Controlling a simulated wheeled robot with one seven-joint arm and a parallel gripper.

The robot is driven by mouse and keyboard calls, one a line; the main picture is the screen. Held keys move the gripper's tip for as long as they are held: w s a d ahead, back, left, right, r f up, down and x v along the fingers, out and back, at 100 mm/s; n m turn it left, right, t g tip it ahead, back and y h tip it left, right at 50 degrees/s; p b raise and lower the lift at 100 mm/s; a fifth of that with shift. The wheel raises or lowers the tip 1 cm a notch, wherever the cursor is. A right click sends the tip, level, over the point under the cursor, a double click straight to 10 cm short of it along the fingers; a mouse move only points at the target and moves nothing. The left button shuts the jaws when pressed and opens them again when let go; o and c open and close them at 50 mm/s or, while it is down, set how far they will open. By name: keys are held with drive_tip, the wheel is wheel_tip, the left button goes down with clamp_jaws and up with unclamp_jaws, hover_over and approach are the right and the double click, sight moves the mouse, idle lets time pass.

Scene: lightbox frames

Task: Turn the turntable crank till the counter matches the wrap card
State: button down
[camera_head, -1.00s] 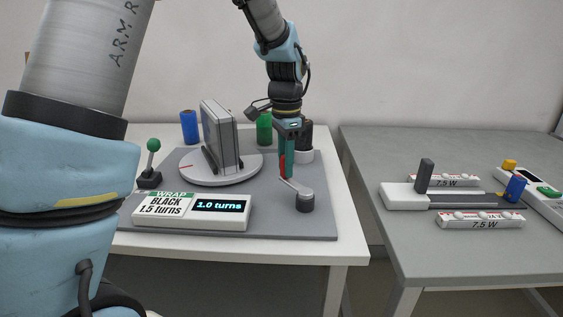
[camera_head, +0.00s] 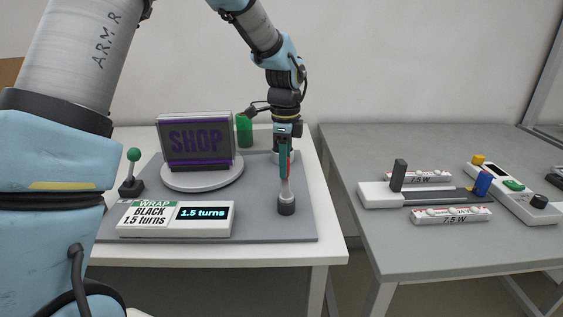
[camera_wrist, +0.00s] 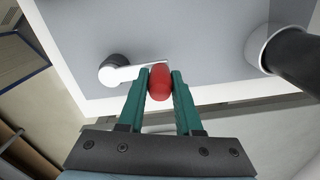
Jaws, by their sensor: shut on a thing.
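The turntable (camera_head: 190,180) carries an upright lightbox frame (camera_head: 196,140) whose purple SHOP face is toward the head camera. The counter (camera_head: 203,212) reads 1.5 turns. The wrap card (camera_head: 151,213) beside it says BLACK 1.5 turns. The crank (camera_head: 286,204) stands at the right of the grey mat; its arm (camera_wrist: 124,73) also shows in the wrist view. My gripper (camera_head: 285,170) is shut on the crank's red handle (camera_wrist: 159,83), with one green finger on each side of it.
A green-knobbed lever (camera_head: 132,173) stands left of the turntable. A green roll (camera_head: 244,130) stands behind it, and a black roll (camera_wrist: 296,58) is near my gripper. On the grey table (camera_head: 340,226) at right are a slide fixture (camera_head: 380,194) and 7.5 W light strips (camera_head: 450,215).

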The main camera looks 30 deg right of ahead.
idle(0.5)
drive_tip(key=c, duration=0.6)
unclamp_jaws()
wheel_tip(320, 180, up, 11)
drive_tip(key=shift+f+b, duration=0.1)
drive_tip(key=shift+b, duration=0.7)
drive_tip(key=a+f+n, duration=0.2)
drive_tip(key=a+n, duration=0.4)
drive_tip(key=a, duration=0.3)
drive_tip(key=a+f+n, duration=0.3)
drive_tip(key=a+n, duration=0.3)
drive_tip(key=a, duration=0.4)
drive_tip(key=a+f+n+t, duration=0.1)
drive_tip(key=a+f+n, duration=0.2)
drive_tip(key=a+n, duration=0.3)
drive_tip(key=shift+w+a+f, duration=0.1)
drive_tip(key=shift+w+a, duration=0.05)
drive_tip(key=shift+a, duration=0.95)
drive_tip(key=shift+w+a, duration=0.15)
drive_tip(key=shift+a, duration=0.95)
drive_tip(key=s+a+f+n, duration=0.1)
drive_tip(key=a+n, duration=0.1)
drive_tip(key=s+a+n, duration=0.2)
drive_tip(key=a, duration=0.1)
drive_tip(key=s+a+f+n, duration=0.1)
drive_tip(key=s+a+n, duration=0.1)
drive_tip(key=shift+a+f+n+t, duration=0.3)
drive_tip(key=shift+a+n, duration=0.05)
drive_tip(key=shift+n, duration=0.05)
